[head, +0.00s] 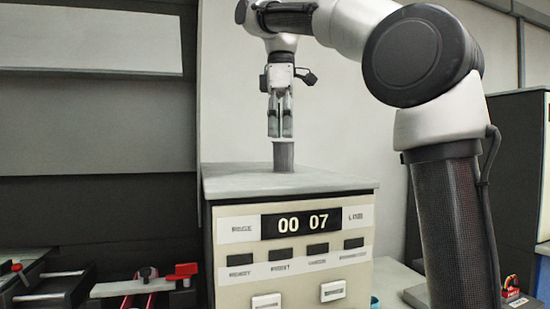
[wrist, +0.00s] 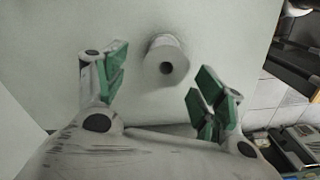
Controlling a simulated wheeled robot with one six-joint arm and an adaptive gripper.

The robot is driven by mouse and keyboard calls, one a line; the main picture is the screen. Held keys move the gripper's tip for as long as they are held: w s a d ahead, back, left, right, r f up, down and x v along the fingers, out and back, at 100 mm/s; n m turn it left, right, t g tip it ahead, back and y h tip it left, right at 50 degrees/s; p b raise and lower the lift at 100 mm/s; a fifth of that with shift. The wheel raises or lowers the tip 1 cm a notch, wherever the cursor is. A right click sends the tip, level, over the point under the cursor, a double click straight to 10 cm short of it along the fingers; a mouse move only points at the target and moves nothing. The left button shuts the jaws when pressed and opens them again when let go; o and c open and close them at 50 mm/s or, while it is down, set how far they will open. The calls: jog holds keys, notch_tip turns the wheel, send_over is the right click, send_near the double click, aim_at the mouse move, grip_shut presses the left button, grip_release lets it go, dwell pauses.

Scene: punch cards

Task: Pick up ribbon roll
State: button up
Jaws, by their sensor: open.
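The ribbon roll (head: 283,156) is a small grey cylinder standing upright on top of the cream machine with the "00 07" display. My gripper (head: 281,135) points down just above it in the head view. In the wrist view the roll (wrist: 166,61) shows its round top with a dark centre hole. There my gripper (wrist: 157,88) is open, with green-padded fingers apart on either side of the picture. The roll appears beyond the fingertips, between their lines, and nothing is held. In the head view the fingertips look close to the roll's top; I cannot tell whether they touch.
The machine's grey top (head: 225,183) is otherwise clear around the roll. A pale wall stands behind it. A red-handled device (head: 135,287) sits at lower left. A dark cabinet (head: 517,140) stands at right. In the wrist view, equipment (wrist: 300,140) lies beyond the top's edge.

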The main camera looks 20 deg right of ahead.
aim_at(283, 158)
jog(key=f, duration=0.7)
jog(key=shift+s+d, duration=0.1)
jog(key=shift+s, duration=0.25)
jog(key=c, duration=1.2)
